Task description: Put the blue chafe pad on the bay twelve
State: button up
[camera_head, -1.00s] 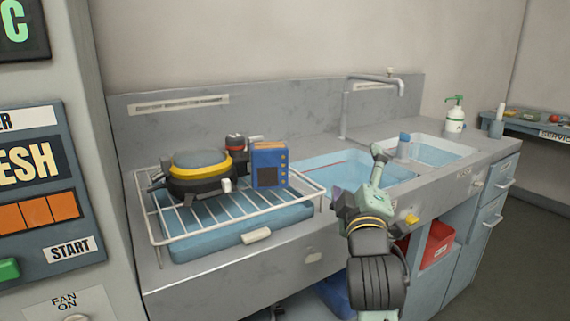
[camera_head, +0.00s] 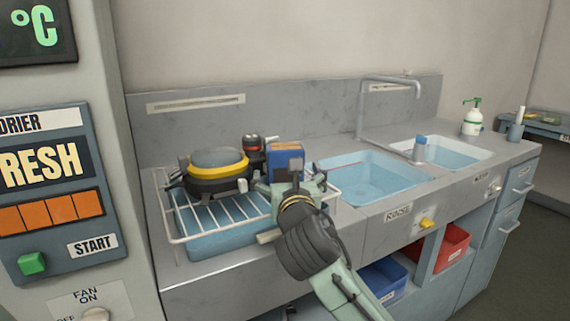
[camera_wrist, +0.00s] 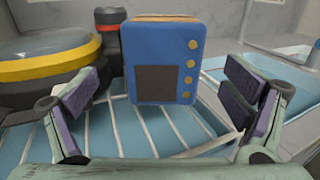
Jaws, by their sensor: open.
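A blue box-like piece with orange edges (camera_head: 286,157) stands on the wire rack at the sink; I cannot tell whether it is the blue chafe pad. In the wrist view this blue piece (camera_wrist: 166,55) shows a dark square panel and a column of yellow dots. My gripper (camera_head: 291,183) is in front of it and hides its lower part in the head view. In the wrist view my gripper (camera_wrist: 163,95) is open, its padded fingers apart on the left and right of the piece. I cannot make out any bay marked twelve.
A round black-and-yellow unit (camera_head: 217,170) stands left of the piece, and a small dark cylinder with a red band (camera_head: 252,152) is close behind. The wire rack (camera_head: 180,240) sits over a blue basin. Two sinks and a tap (camera_head: 390,80) are to the right.

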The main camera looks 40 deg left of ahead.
aim_at(286, 165)
jog(key=p+x, duration=0.2)
jog(key=x, duration=0.4)
jog(key=shift+w+a, duration=0.1)
jog(key=shift+w, duration=0.25)
jog(key=shift+r, duration=0.1)
jog(key=c, duration=1.8)
jog(key=shift+o, duration=0.2)
jog(key=shift+r, duration=0.15)
notch_tip(286, 165, up, 28)
jog(key=b, duration=0.1)
